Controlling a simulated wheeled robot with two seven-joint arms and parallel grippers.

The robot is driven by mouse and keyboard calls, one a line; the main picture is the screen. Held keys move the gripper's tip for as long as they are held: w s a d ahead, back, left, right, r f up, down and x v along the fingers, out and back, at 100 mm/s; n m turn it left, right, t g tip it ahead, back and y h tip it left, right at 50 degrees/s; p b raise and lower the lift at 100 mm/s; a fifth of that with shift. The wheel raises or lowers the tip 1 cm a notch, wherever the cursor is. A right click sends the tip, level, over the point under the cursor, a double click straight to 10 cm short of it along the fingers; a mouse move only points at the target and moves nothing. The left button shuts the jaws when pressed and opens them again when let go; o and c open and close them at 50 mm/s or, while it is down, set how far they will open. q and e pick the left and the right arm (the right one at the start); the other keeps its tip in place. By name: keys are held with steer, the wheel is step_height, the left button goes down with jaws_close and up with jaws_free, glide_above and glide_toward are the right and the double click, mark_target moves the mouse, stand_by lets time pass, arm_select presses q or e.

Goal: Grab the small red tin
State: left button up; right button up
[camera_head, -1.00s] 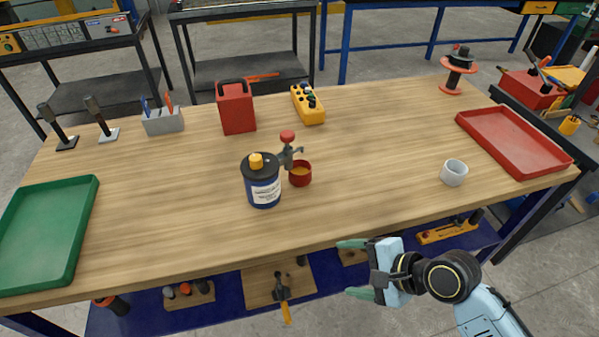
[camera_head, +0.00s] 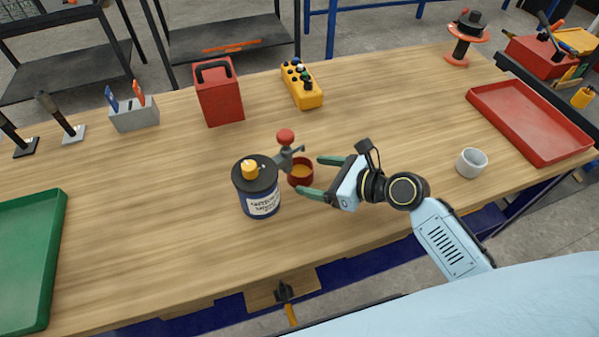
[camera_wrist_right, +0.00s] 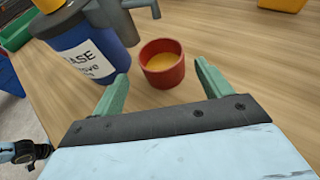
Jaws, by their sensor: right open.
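The small red tin (camera_head: 301,171) stands on the wooden table, open at the top with yellow-orange contents. It sits just right of a dark blue can with a black lid (camera_head: 261,200). My right gripper (camera_head: 314,176) is open and empty, its green fingers pointing left toward the tin. In the right wrist view the tin (camera_wrist_right: 162,64) lies just ahead of the gripper (camera_wrist_right: 160,88), roughly between the lines of the two fingers. I cannot tell whether a finger touches it. My left gripper is not in view.
A red canister (camera_head: 219,98) and a yellow control box (camera_head: 301,88) are farther back. A white cup (camera_head: 471,163) and red tray (camera_head: 530,122) are at right; a green tray (camera_head: 28,265) is at left.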

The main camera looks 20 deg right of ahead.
mark_target(294, 168)
steer(key=shift+w+a+f, duration=0.2)
steer(key=shift+w+a, duration=0.15)
steer(key=shift+w, duration=0.05)
steer(key=shift+w+a+f, duration=0.1)
steer(key=shift+w+a, duration=0.05)
steer(key=shift+b+x, duration=0.3)
steer(key=shift+x, duration=0.6)
steer(key=x, duration=0.2)
steer(key=shift+w+a+b, duration=0.1)
steer(key=shift+w+b, duration=0.2)
steer(key=shift+w, duration=0.1)
steer(key=shift+w+a, duration=0.2)
steer(key=shift+a, duration=0.05)
steer(key=c, duration=1.1)
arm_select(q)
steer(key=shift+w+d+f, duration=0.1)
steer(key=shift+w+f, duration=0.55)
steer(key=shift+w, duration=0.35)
arm_select(e)
steer(key=shift+c, duration=0.2)
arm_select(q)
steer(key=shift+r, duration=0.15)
